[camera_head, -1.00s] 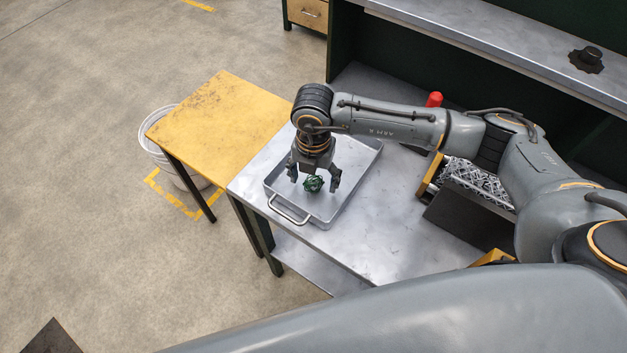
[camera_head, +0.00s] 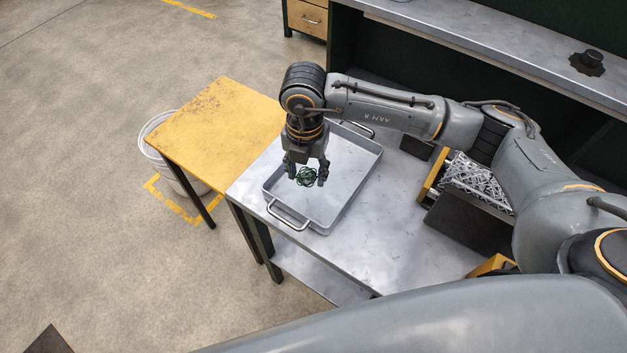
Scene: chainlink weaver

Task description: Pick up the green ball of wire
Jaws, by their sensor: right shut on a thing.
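The green ball of wire (camera_head: 307,177) is a small dark green tangle. My right gripper (camera_head: 306,176) points down over the metal tray (camera_head: 345,190), with its two fingers on either side of the ball. It is shut on the ball. The ball appears within the tray's outline; I cannot tell whether it still touches the tray floor. The rest of the tray looks empty. My left gripper is not in view.
The tray stands on a grey metal table (camera_head: 390,240). A yellow-topped table (camera_head: 215,125) adjoins it at the left, with a white bucket (camera_head: 160,150) beyond. A grey shelf (camera_head: 480,40) runs behind.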

